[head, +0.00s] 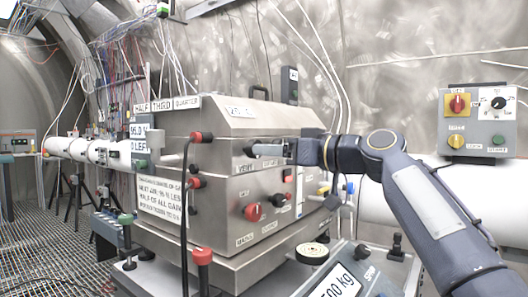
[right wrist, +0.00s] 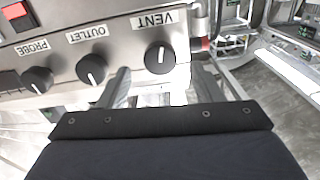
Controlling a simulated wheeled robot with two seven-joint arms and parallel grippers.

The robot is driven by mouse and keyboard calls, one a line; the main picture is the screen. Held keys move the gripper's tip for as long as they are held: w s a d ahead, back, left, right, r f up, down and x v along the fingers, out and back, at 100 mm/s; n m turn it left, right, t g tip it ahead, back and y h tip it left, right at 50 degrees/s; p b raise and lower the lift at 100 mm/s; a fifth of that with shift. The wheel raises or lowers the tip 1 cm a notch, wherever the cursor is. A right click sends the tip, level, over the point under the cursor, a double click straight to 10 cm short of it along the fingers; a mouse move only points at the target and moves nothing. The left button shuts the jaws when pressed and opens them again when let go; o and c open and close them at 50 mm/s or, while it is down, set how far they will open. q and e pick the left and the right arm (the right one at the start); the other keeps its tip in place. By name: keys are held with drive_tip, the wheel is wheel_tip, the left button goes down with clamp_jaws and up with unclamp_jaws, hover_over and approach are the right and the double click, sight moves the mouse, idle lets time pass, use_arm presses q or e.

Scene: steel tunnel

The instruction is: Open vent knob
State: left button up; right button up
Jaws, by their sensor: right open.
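The vent knob (right wrist: 159,58) is a round black knob with a white pointer line, under the upside-down VENT label (right wrist: 152,20) in the right wrist view. My right gripper (right wrist: 168,68) is open and empty. Its two fingers show on either side of the vent knob in the picture; I cannot tell whether either touches it. In the head view my right gripper (head: 268,150) reaches in from the right to the upper right-hand face of the steel box (head: 240,118). The vent knob cannot be made out clearly there. My left gripper is not in view.
The similar outlet knob (right wrist: 91,68) and probe knob (right wrist: 38,79) sit in a row to the left. In the head view a red knob (head: 253,212) is lower on the box. A control panel (head: 478,120) hangs on the right wall. Red-capped posts (head: 203,258) stand before the box.

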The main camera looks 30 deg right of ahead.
drive_tip(key=v, duration=0.4)
drive_tip(key=shift+a, duration=0.1)
idle(0.4)
